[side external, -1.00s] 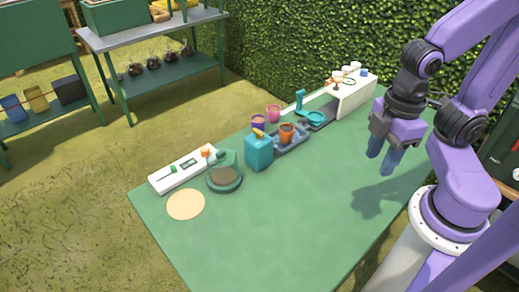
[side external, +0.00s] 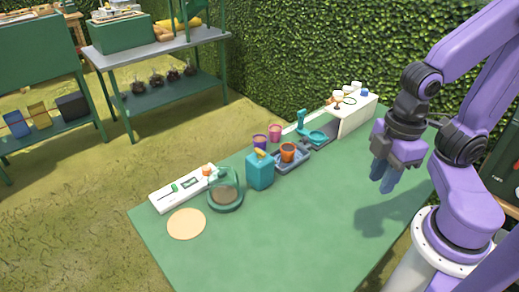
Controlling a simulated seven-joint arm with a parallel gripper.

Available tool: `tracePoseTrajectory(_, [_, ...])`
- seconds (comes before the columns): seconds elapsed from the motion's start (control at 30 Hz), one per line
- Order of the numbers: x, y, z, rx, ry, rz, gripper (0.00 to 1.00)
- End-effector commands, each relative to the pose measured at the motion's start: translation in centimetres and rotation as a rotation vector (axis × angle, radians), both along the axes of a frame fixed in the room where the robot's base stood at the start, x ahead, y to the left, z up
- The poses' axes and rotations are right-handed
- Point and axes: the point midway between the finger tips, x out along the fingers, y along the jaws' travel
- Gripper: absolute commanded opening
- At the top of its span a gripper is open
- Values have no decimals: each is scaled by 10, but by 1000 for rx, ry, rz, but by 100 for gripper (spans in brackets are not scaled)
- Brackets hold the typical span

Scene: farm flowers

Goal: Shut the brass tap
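A small yellow-brass piece, which may be the brass tap, sits on top of a teal box-shaped container (side external: 260,173) near the middle of the table's far side. It is too small to tell its handle's position. My gripper (side external: 383,178) hangs above the right part of the green table, pointing down, well to the right of the container. Its two blue-purple fingers look apart, with nothing seen between them.
The green table (side external: 300,225) is clear in front. Along its far side stand a white panel (side external: 185,186), a round green dish (side external: 225,194), an orange cup (side external: 288,152) on a grey tray, purple and pink cups, a teal stand (side external: 316,135) and a white box (side external: 357,112). A beige disc (side external: 186,224) lies front left.

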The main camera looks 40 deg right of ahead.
Motion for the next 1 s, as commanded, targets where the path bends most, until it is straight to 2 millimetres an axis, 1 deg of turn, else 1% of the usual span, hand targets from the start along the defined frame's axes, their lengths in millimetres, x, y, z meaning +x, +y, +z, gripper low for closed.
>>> tracePoseTrajectory(0.03, [1, 1, 0, 0, 2, -4, 10])
tracePoseTrajectory(0.07, [2, 1, 0, -1, 5, -9, 0])
tracePoseTrajectory(0.17, [8, 5, 2, -4, 25, -40, 0])
tracePoseTrajectory(0.23, [17, 11, 3, -5, 49, -79, 0])
tracePoseTrajectory(0.37, [42, 22, 5, -1, 114, -175, 0])
tracePoseTrajectory(0.5, [76, 32, 4, 20, 192, -285, 0])
tracePoseTrajectory(0.57, [92, 35, 3, 34, 225, -331, 0])
tracePoseTrajectory(0.7, [132, 37, -1, 82, 296, -435, 0])
tracePoseTrajectory(0.87, [181, 29, -9, 155, 370, -551, 0])
tracePoseTrajectory(1.0, [224, 13, -18, 235, 423, -650, 0])
